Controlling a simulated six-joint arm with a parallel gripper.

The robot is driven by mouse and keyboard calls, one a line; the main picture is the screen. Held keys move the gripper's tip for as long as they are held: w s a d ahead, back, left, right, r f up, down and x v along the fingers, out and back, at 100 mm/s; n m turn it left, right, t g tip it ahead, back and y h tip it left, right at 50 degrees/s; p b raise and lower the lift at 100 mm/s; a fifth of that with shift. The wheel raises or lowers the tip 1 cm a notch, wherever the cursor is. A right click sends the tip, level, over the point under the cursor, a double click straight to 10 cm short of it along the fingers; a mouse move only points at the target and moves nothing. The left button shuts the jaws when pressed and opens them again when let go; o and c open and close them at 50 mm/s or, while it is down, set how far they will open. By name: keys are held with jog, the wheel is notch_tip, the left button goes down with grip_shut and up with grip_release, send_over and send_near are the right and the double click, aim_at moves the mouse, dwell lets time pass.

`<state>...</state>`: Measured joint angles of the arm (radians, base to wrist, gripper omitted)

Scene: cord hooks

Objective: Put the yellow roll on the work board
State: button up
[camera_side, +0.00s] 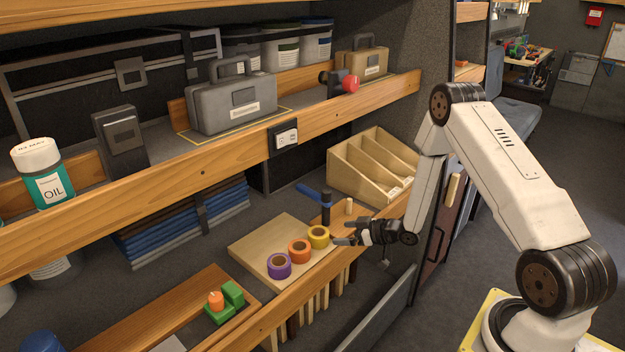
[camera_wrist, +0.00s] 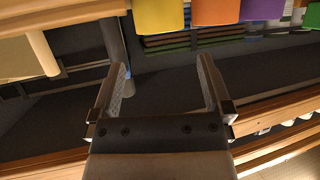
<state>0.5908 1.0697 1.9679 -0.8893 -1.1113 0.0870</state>
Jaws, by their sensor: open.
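The yellow roll (camera_side: 319,244) stands on the light wooden work board (camera_side: 258,243), near its right corner, in the side view. It is the rightmost of a row of three rolls. Its yellow side also shows at the top edge of the wrist view (camera_wrist: 158,16). My gripper (camera_side: 341,238) is just right of the yellow roll, lying low and pointing left. In the wrist view my gripper (camera_wrist: 158,80) has its two fingers wide apart with nothing between them. Whether a fingertip touches the roll is not clear.
An orange roll (camera_side: 300,257) and a purple roll (camera_side: 279,272) stand beside the yellow one on the board. A blue-handled hammer (camera_side: 325,205) stands behind my gripper. A wooden divided bin (camera_side: 345,180) is at the back. The board's rear left part is clear.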

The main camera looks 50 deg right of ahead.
jog(key=shift+v, duration=1.25)
jog(key=s+a+r+m+g+h, duration=0.1)
jog(key=s+a+r+g+h, duration=0.1)
jog(key=a+r+g+h, duration=0.5)
jog(key=s+a+r+m+g+y, duration=0.1)
jog(key=s+a+r, duration=0.2)
jog(key=s, duration=0.3)
jog(key=s+a+r+m+g+y, duration=0.1)
jog(key=s+a+r+g+y, duration=0.1)
jog(key=s+a+r, duration=0.2)
jog(key=s+a, duration=0.2)
jog(key=s, duration=0.1)
jog(key=shift+g, duration=0.3)
